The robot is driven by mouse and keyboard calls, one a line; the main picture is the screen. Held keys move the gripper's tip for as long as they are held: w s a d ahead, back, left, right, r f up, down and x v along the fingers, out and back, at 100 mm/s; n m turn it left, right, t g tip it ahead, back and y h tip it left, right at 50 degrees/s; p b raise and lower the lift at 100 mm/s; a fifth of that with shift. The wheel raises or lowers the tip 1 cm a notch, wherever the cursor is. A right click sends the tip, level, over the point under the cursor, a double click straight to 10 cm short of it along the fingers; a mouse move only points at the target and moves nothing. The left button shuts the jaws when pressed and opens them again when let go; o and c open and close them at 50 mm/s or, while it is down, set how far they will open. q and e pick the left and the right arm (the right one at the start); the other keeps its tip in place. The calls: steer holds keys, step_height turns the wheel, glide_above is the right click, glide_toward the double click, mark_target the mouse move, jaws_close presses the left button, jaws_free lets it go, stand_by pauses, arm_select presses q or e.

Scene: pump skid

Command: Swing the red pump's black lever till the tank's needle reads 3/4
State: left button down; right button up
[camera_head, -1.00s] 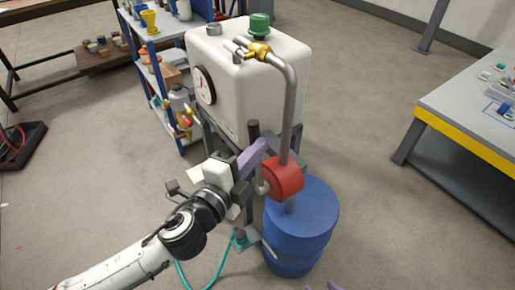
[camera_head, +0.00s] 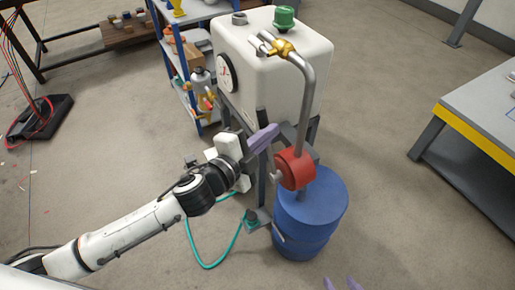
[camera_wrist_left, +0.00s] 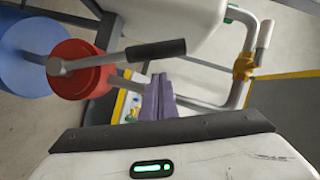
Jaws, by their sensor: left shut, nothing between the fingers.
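The red pump (camera_head: 295,169) sits on top of the blue barrel (camera_head: 318,213). Its black lever (camera_head: 261,115) stands roughly upright, partly hidden behind my left gripper (camera_head: 270,133). That gripper's purple fingers are shut and empty, close beside the lever. In the left wrist view, the fingers (camera_wrist_left: 158,100) lie just below the black grip (camera_wrist_left: 155,50), with a visible gap. The white tank (camera_head: 285,68) carries a round dial (camera_head: 224,73) on its left face; its needle is too small to read. The purple fingertips of my right gripper (camera_head: 341,284) show apart at the bottom edge.
A grey pipe (camera_head: 306,100) with a brass fitting (camera_head: 282,47) joins the pump to the tank top. A teal hose (camera_head: 205,264) loops on the floor. A blue shelf (camera_head: 165,45) stands behind left; a yellow-edged table (camera_head: 475,135) stands right.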

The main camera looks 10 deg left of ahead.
arm_select(q)
steer(key=d+r+v, duration=0.1)
steer(key=v, duration=0.9)
steer(key=shift+s+d, duration=0.2)
steer(key=shift+s, duration=0.4)
steer(key=shift+f, duration=0.1)
